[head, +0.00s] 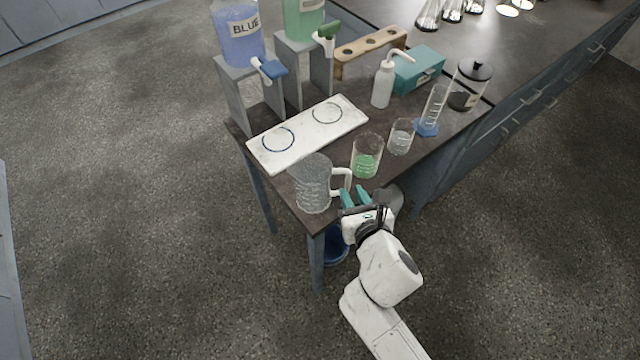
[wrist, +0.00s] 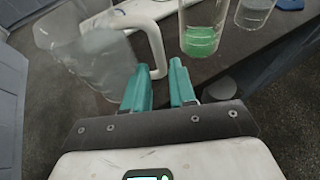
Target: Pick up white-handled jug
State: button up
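The white-handled jug (head: 312,186) is clear, empty-looking and upright near the front corner of the bench. Its white handle (head: 347,178) faces right, toward my gripper. My gripper (head: 355,192) is open, its teal fingers just in front of the handle. In the wrist view the jug (wrist: 85,55) is at the upper left, and the handle (wrist: 155,42) stands just beyond the gap between my fingertips (wrist: 158,68). The handle's lower end is close to the left fingertip; I cannot tell whether they touch.
A beaker with green liquid (head: 366,162) stands right of the handle, with a clear beaker (head: 400,138) beyond it. A white board with two rings (head: 300,140) lies behind the jug. A graduated cylinder (head: 434,108) and wash bottle (head: 383,85) stand farther back. The bench edge is near.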

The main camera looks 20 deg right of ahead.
aim_at(348, 187)
jog(key=shift+x, duration=3.4)
jog(key=shift+c, duration=0.2)
jog(key=shift+s, duration=0.1)
grip_shut()
jog(key=shift+r, duration=0.1)
